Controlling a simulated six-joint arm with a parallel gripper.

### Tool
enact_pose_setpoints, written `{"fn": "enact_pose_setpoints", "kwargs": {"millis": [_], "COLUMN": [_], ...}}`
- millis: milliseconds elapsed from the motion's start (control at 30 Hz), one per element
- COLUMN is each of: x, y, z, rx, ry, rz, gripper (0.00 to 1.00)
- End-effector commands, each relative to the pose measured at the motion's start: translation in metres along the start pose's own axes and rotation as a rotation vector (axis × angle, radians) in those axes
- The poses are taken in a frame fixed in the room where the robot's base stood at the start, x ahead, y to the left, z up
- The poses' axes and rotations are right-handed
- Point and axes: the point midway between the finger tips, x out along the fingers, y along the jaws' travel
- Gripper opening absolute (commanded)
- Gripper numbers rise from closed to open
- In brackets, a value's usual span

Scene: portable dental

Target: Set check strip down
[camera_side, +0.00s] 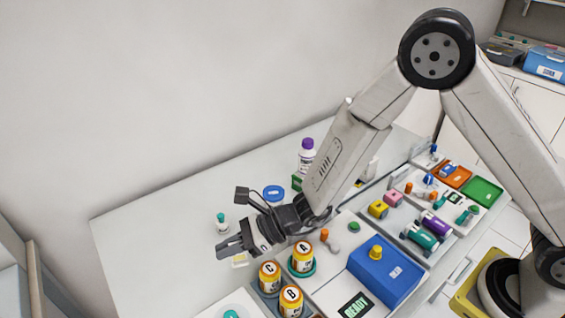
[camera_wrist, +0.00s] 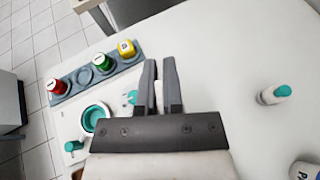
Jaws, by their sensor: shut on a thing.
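My gripper (camera_side: 230,247) is low over the left part of the white table in the side view, with its fingers pointing left. In the wrist view its two dark fingers (camera_wrist: 160,68) stand slightly apart over pale surface. A small white and yellowish piece (camera_side: 240,261) shows just under the fingers in the side view; it looks like the check strip, held by the gripper. Most of it is hidden by the fingers, and I cannot tell whether it touches the table.
A small teal-capped bottle (camera_side: 222,226) stands close behind the fingers. Amber jars A (camera_side: 302,258), B (camera_side: 291,302) and C (camera_side: 269,276) stand to the front right. A purple-capped bottle (camera_side: 306,155) stands at the back. The table's left part (camera_side: 150,235) is clear.

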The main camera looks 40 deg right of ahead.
Motion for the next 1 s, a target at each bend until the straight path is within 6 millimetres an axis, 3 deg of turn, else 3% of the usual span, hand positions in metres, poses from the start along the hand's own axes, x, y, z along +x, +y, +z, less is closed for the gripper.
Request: {"fn": "enact_pose_setpoints", "kwargs": {"millis": [733,1000], "x": [0.079,0.107], "y": [-0.053,-0.067], "z": [-0.010,-0.030], "rx": [0.000,0.000], "ry": [0.000,0.001], "rz": [-0.001,0.000], "gripper": [0.00,0.00]}}
